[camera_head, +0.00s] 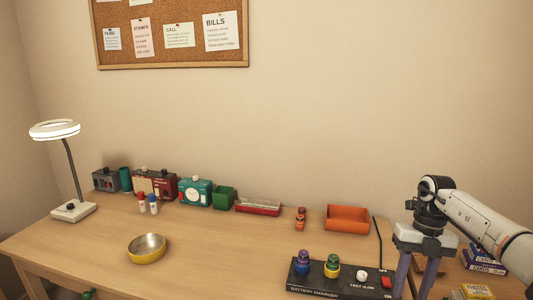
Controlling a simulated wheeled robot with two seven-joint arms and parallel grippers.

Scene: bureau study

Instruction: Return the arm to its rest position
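My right arm (490,232) comes in from the right edge, bent over the right end of the desk (215,262). My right gripper (414,288) points down at the desk's right front, just right of the battery charger (322,288). Its two fingers stand apart, with nothing seen held between them. The fingertips are close to the bottom edge of the view. My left arm and gripper are not in view.
Small boxes of cards (484,259) lie beneath and beside the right arm. An orange tray (347,218) stands behind the charger. A yellow bowl (147,249) and a lamp (72,210) are at left. The desk's middle front is clear.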

